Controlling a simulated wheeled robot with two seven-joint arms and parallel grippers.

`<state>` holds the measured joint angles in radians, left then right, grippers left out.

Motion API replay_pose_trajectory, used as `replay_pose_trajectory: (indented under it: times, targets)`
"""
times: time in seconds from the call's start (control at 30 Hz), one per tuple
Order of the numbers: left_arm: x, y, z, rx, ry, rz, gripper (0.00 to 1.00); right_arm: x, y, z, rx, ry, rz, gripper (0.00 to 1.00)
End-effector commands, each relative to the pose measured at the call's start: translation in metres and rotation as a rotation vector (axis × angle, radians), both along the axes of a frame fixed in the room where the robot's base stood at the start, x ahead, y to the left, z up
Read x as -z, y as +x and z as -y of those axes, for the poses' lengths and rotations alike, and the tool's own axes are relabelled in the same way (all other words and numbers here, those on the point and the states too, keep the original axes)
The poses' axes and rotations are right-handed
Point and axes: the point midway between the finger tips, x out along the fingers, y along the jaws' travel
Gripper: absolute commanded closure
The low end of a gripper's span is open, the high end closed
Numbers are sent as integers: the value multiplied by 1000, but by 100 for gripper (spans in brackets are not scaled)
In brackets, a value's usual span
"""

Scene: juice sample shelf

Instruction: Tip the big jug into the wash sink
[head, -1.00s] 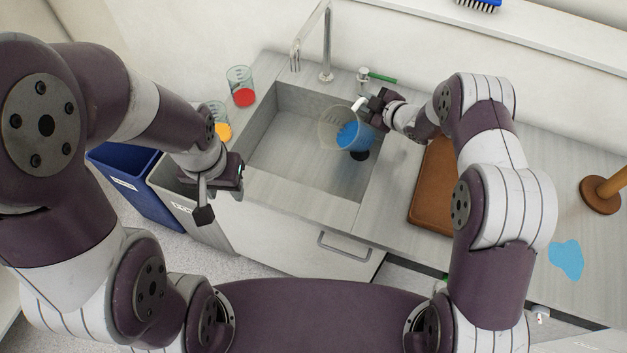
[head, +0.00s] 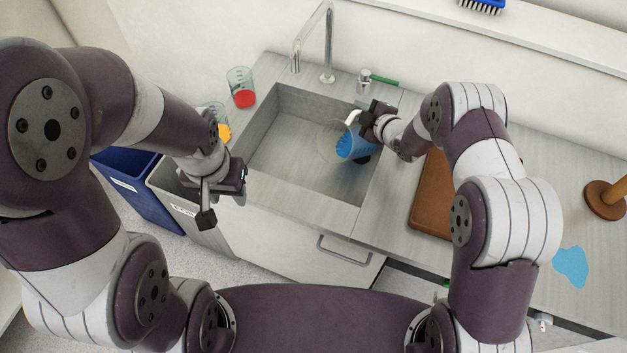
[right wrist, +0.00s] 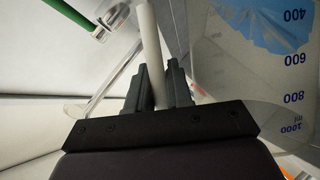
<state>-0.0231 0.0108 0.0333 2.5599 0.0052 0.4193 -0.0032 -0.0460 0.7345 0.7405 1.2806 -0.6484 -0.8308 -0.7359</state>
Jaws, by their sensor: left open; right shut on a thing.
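The big jug (head: 332,141) is clear with blue liquid (head: 353,143) inside, and hangs tilted over the wash sink (head: 290,160), its mouth toward the left. My right gripper (head: 369,121) is shut on its white handle (right wrist: 152,45). In the right wrist view the jug wall (right wrist: 284,60) shows printed marks up to 1000 ml, with blue liquid at the low-numbered end. I cannot see any liquid falling. My left gripper (head: 207,201) is open and empty, left of the sink, in front of the counter's left end.
A beaker of red liquid (head: 243,97) and a beaker of orange liquid (head: 223,131) stand left of the sink. The faucet (head: 328,50) rises behind it. A brown board (head: 432,200) and a blue puddle shape (head: 571,266) lie right. Bins (head: 140,195) stand below left.

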Motion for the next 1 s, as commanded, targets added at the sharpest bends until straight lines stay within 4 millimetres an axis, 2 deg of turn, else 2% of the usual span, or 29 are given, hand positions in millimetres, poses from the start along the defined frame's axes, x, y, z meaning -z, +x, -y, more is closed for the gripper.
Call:
replay_pose_trajectory:
  times: [1.0]
  targets:
    - [-3,0,0,0,0,0,57,-3,-6,-8,0,-69,67,100]
